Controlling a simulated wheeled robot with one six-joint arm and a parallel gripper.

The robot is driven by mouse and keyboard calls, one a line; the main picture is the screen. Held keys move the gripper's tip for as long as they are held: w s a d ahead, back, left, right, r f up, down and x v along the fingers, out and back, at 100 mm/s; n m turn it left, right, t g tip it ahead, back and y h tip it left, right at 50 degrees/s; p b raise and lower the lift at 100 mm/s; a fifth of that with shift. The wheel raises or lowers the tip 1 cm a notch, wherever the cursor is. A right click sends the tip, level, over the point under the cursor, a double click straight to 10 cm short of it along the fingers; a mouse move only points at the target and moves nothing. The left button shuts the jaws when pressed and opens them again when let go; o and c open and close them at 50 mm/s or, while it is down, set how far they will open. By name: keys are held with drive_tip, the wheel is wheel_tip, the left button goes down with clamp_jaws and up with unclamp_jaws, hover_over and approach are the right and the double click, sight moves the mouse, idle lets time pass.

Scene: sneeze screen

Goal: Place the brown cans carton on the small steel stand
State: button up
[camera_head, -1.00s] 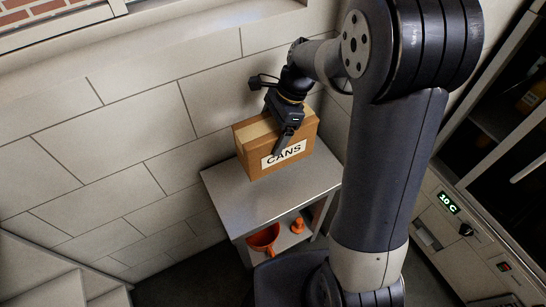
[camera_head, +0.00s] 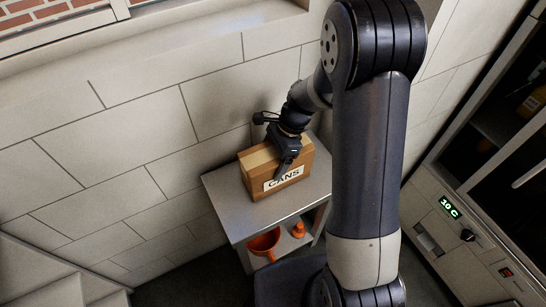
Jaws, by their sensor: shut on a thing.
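The brown cans carton (camera_head: 264,183) has a white label reading CANS on its front. It is upright over the top of the small steel stand (camera_head: 237,214), towards the back. It looks to be at or very close to the stand's surface; I cannot tell whether it touches. My gripper (camera_head: 283,167) comes down from above and is shut on the carton, with one finger against the labelled front face. The other finger is hidden. The front part of the stand's top is bare.
An orange funnel-like bowl (camera_head: 264,243) and a small orange object (camera_head: 298,229) sit on the stand's lower shelf. A tiled wall (camera_head: 130,150) rises behind the stand. A steel cabinet with a 10 C display (camera_head: 449,207) stands at the right.

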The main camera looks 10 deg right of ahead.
drive_tip(key=shift+f, duration=0.15)
drive_tip(key=o, duration=1.9)
drive_tip(key=shift+r, duration=0.3)
drive_tip(key=v, duration=1.2)
drive_tip(key=shift+f, duration=0.1)
drive_tip(key=shift+f, duration=0.15)
